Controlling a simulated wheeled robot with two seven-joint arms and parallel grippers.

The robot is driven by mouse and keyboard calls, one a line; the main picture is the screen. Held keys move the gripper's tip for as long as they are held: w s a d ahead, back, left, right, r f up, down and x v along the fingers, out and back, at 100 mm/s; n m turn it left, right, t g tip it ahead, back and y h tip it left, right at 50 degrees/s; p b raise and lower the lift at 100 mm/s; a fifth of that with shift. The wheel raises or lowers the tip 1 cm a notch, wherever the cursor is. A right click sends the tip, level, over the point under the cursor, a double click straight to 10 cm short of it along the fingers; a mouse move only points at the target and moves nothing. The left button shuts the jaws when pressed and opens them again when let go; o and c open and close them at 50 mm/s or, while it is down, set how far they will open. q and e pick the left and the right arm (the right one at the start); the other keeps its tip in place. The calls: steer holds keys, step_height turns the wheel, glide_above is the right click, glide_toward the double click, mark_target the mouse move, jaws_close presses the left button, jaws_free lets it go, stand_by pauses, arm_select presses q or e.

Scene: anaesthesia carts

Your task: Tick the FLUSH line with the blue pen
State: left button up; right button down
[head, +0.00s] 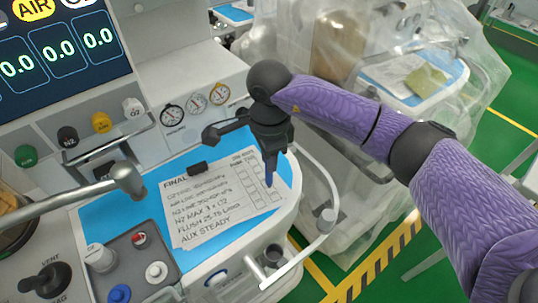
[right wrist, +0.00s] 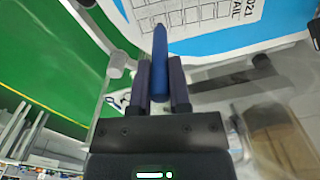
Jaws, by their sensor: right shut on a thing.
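A white checklist sheet (head: 215,205) lies on the blue mat (head: 115,212) of the cart top. It has printed lines, with FLUSH near the bottom, and a column of boxes at the right. My right gripper (head: 270,160) is above the right side of the sheet, shut on the blue pen (right wrist: 160,60). The pen points down, its tip by the lower boxes. I cannot tell whether the tip touches the paper. In the right wrist view the pen stands between the two fingers, with part of the box grid beyond it. My left gripper is not in view.
A small black clip (head: 197,168) sits at the sheet's top edge. A grey tray (head: 135,262) with knobs and a white jar is at the lower left. A metal rail (head: 318,190) curves along the cart's right edge. Gauges and a display stand behind.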

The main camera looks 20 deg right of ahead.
steer(key=shift+f+b, duration=0.45)
steer(key=shift+f, duration=0.15)
stand_by(0.6)
steer(key=shift+w+d, duration=0.1)
steer(key=shift+d, duration=0.35)
stand_by(0.5)
step_height(320, 180, up, 7)
steer(key=p, duration=0.4)
stand_by(0.5)
